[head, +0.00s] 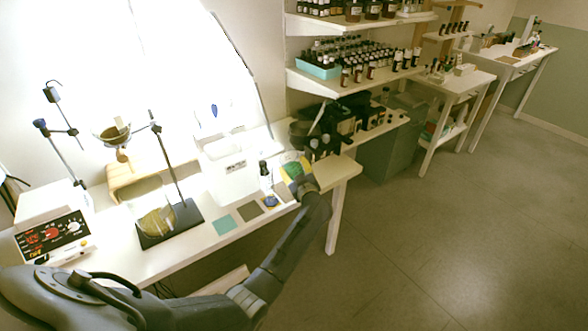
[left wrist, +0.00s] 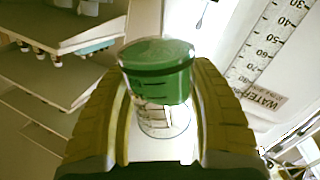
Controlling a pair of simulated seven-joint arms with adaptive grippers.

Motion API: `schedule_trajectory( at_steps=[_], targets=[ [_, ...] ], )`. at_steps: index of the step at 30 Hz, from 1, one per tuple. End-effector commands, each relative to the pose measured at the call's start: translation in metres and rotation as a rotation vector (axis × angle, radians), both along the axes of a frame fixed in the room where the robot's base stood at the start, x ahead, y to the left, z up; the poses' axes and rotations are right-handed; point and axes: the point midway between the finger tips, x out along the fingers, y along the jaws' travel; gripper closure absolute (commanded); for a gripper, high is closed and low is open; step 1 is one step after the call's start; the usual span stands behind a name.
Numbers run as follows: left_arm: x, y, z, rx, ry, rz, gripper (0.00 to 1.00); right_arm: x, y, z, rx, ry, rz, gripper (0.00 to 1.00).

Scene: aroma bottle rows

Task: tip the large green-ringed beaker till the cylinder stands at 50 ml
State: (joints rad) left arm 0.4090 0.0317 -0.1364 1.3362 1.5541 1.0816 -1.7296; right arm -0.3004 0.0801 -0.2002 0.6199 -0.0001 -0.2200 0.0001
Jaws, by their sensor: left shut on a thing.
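The green-ringed beaker (left wrist: 157,72) is between the two yellow-padded fingers of my left gripper (left wrist: 160,125) in the left wrist view. A broad green band circles it, and clear glass with printed marks shows below the band. My left gripper is shut on it. In the head view my left gripper (head: 294,172) is at the right end of the bench, with a green patch of the beaker (head: 289,158) between its fingers. I cannot make out the cylinder's level or any stream. My right gripper is not in view.
A white container (head: 232,180) stands left of my gripper; a WATER scale (left wrist: 270,50) shows close in the wrist view. A dark-topped bottle (head: 264,172) and small blue object (head: 270,201) are beside the gripper. A ring stand (head: 172,175) is further left. Bottle shelves (head: 350,83) rise behind.

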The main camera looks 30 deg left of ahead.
Motion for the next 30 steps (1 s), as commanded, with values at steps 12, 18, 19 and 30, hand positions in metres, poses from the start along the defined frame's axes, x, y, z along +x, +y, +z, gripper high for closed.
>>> schedule_trajectory(
  at_steps=[12,18,19,30],
  targets=[
    [-0.001,0.001,0.006,-0.015,-0.014,0.000,0.82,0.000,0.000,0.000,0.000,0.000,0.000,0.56],
    [-0.001,0.002,0.008,-0.022,-0.019,0.000,0.82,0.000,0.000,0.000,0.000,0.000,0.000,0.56],
    [-0.001,0.002,0.009,-0.023,-0.021,0.000,0.82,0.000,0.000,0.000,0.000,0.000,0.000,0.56],
    [-0.002,0.003,0.013,-0.038,-0.031,0.000,0.82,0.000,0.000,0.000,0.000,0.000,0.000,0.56]
  ],
)
